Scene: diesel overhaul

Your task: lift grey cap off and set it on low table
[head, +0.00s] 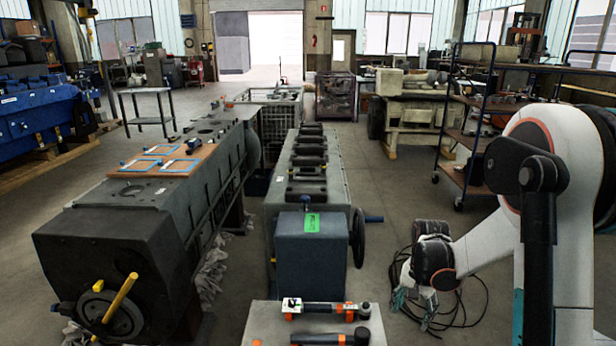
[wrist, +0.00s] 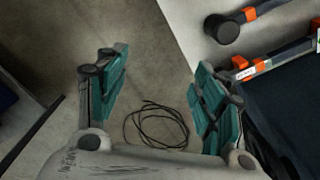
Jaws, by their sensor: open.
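No object is clearly a grey cap. A blue-grey box-shaped cover (head: 312,262) with a green label stands at the near end of the long grey engine block, and may be it. A dark surface at the right of the wrist view (wrist: 285,115) may be its side. A pale low table (head: 262,322) stands nearest me, with tools on it; its pale top also shows in the wrist view (wrist: 185,22). My gripper (head: 414,296) is open and empty, pointing down over the floor, right of the cover. Its teal fingers (wrist: 163,75) are wide apart with only floor between them.
Black-headed tools in orange holders (head: 322,307) lie on the low table. A handwheel (head: 358,238) sticks out right of the block. A large dark engine (head: 120,235) stands left. A black cable coil (head: 455,308) lies on the floor under my gripper. A shelf trolley (head: 470,140) stands right.

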